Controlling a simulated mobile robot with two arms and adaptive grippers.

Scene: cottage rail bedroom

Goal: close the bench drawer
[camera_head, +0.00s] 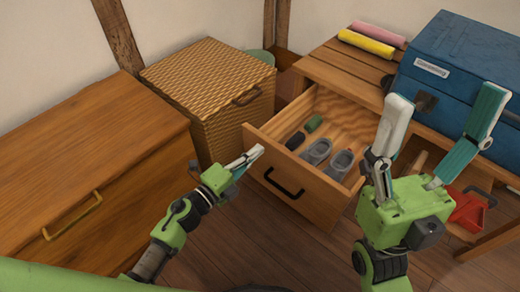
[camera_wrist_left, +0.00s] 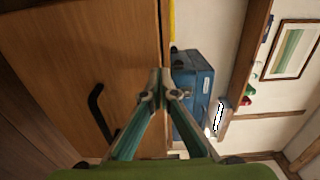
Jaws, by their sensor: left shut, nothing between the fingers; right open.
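The bench drawer (camera_head: 262,165) is pulled out from under the wooden bench (camera_head: 355,71) in the head view. It has a black handle (camera_head: 284,184) on its front and holds grey shoes and dark rolled items. In the left wrist view the drawer front (camera_wrist_left: 90,50) fills the left side, with its handle (camera_wrist_left: 98,112) below the middle. My left gripper (camera_head: 255,153) is shut and empty, its tips close to the drawer front's upper left part; I cannot tell if they touch. My right gripper (camera_head: 443,95) is open and empty, raised in front of the drawer's right side and the bench.
A wicker chest (camera_head: 210,100) stands left of the drawer, and a wooden chest (camera_head: 90,150) is at the far left. A blue case (camera_head: 455,60) and yellow (camera_head: 366,42) and pink (camera_head: 379,34) rolls lie on the bench. A red item (camera_head: 468,211) is below it.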

